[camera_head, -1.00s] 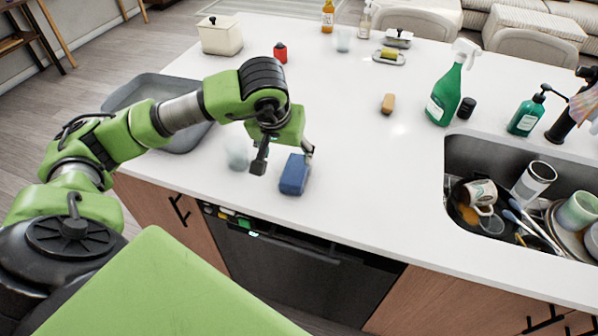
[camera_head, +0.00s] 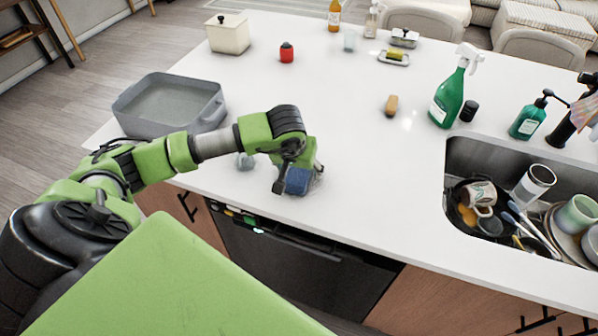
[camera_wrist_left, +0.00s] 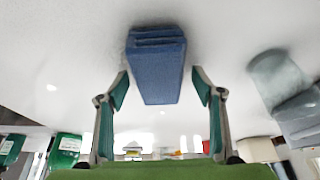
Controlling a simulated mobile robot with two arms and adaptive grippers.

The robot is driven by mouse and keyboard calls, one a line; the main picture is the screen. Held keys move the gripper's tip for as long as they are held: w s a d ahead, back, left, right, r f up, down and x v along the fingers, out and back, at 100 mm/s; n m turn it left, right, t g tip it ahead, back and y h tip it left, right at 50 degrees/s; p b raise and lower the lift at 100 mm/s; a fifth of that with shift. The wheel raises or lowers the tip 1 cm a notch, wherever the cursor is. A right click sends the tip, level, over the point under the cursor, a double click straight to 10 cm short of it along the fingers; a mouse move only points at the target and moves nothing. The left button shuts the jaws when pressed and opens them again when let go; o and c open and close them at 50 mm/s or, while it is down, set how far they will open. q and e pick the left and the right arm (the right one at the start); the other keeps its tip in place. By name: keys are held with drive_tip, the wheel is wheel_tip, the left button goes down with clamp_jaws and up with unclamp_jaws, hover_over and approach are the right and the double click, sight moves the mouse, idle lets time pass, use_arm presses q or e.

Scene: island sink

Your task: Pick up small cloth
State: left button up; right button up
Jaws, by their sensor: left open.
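The small cloth (camera_head: 297,181) is blue and folded into a thick block. It lies on the white island top near the front edge, partly hidden by my gripper. In the left wrist view the cloth (camera_wrist_left: 156,62) appears between the two spread fingers, with a gap on each side. My left gripper (camera_head: 300,176) is open and low over the cloth, one finger on either side. Its fingers also show in the left wrist view (camera_wrist_left: 160,88). My right gripper is not in view.
A clear glass (camera_head: 245,161) stands just left of my gripper. A grey tray (camera_head: 210,116) lies further left. A sink with dirty dishes (camera_head: 470,150), a green spray bottle (camera_head: 447,103) and a soap pump (camera_head: 527,120) are at right. The middle counter is mostly clear.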

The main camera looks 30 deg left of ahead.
use_arm(q)
drive_tip(key=c, duration=1)
drive_tip(key=shift+c, duration=0.9)
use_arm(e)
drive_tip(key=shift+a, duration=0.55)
use_arm(q)
drive_tip(key=shift+r, duration=0.1)
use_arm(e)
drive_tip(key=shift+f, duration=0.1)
use_arm(q)
drive_tip(key=shift+r+b, duration=0.55)
drive_tip(key=shift+b, duration=0.05)
drive_tip(key=b+v, duration=0.1)
drive_tip(key=v, duration=0.1)
drive_tip(key=s+b+v, duration=0.1)
drive_tip(key=v, duration=0.2)
drive_tip(key=a+b+v, duration=0.1)
drive_tip(key=v, duration=0.1)
drive_tip(key=shift+s, duration=0.25)
drive_tip(key=s+r+b, duration=0.3)
drive_tip(key=s+r, duration=0.2)
drive_tip(key=s, duration=0.5)
drive_tip(key=shift+r, duration=0.15)
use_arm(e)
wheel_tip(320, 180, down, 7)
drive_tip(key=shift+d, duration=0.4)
